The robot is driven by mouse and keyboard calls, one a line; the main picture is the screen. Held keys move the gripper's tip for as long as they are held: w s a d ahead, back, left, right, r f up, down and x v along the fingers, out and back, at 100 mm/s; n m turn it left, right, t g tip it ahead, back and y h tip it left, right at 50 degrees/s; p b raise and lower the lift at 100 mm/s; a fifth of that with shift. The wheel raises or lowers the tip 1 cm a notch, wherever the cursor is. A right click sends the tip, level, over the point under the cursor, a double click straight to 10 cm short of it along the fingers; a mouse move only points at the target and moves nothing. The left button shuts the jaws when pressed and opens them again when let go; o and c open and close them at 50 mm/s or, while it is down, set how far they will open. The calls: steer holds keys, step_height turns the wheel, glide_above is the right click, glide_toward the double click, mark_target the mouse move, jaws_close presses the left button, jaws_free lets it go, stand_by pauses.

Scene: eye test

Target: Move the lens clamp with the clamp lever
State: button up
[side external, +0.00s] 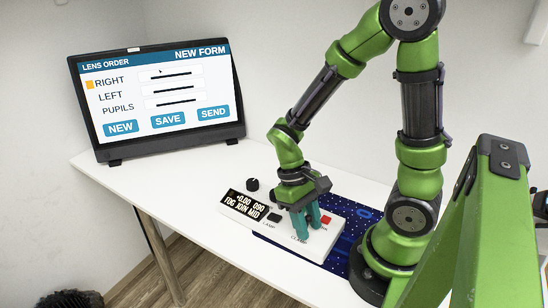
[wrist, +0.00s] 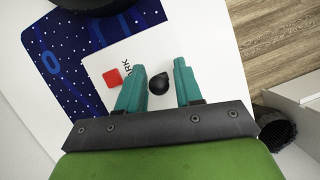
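A white control box (side external: 322,243) with a dark text display (side external: 252,206) lies on the table; its lettering includes CLAMP near my fingers. My gripper (side external: 307,229) is over the box, its teal fingers pointing down. In the wrist view my gripper (wrist: 160,68) is open, with a black pointed knob (wrist: 158,84), apparently the clamp lever, between the fingers. Gaps show on both sides of the knob, so it is not gripped. In the side view the fingers hide this knob. I cannot make out a separate lens clamp.
A red button (side external: 326,220) is close to the fingers, also in the wrist view (wrist: 113,77). A black button (side external: 274,217) and a round black knob (side external: 252,185) are left of them. A monitor (side external: 155,95) stands behind left. A blue mat (side external: 348,213) lies beside the box.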

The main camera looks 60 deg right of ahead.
jaws_close()
steer(key=shift+s+t, duration=0.25)
steer(key=shift+t, duration=0.55)
jaws_free()
steer(key=v, duration=1.7)
steer(key=shift+o, duration=0.4)
steer(key=shift+a+f, duration=0.1)
steer(key=shift+a, duration=0.05)
